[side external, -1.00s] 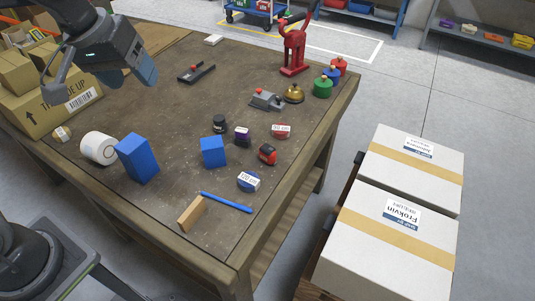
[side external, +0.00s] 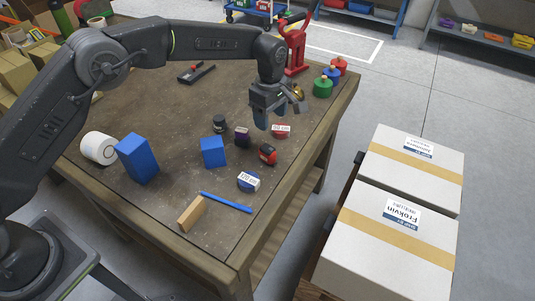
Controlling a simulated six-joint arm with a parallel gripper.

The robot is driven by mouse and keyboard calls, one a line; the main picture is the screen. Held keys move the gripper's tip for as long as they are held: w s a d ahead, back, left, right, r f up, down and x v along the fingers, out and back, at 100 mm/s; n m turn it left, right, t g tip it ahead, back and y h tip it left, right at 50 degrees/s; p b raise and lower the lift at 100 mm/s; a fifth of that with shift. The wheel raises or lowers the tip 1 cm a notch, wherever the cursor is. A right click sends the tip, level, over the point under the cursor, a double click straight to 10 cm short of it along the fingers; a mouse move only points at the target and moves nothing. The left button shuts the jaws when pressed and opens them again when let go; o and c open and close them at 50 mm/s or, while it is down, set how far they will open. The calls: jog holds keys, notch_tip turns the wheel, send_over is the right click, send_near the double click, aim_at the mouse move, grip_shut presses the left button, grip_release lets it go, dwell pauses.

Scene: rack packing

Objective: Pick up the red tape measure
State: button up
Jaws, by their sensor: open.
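The red tape measure (side external: 268,154), red with black parts, lies on the wooden table (side external: 175,110) near its right edge. My gripper (side external: 272,118) is open and empty above the table. In the picture it is just above the tape measure, apart from it and over the area behind it. The fingers point down. The tape measure is not hidden by the gripper.
Close by are a red tin with a white label (side external: 281,131), a purple item (side external: 242,138), a black jar (side external: 219,124), a blue block (side external: 213,152) and a blue labelled tin (side external: 248,182). A brass bell (side external: 298,91) is partly hidden behind my gripper.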

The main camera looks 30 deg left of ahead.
aim_at(267, 148)
notch_tip(267, 148, down, 9)
jog(key=shift+r, duration=0.15)
jog(key=shift+s+a+f, duration=0.15)
jog(key=shift+s+f, duration=0.05)
jog(key=shift+f, duration=1.15)
jog(key=shift+s+a+f, duration=0.1)
jog(key=shift+s+f, duration=0.05)
jog(key=shift+f, duration=1.2)
jog(key=c, duration=1)
jog(key=shift+c, duration=0.5)
jog(key=shift+r, duration=0.15)
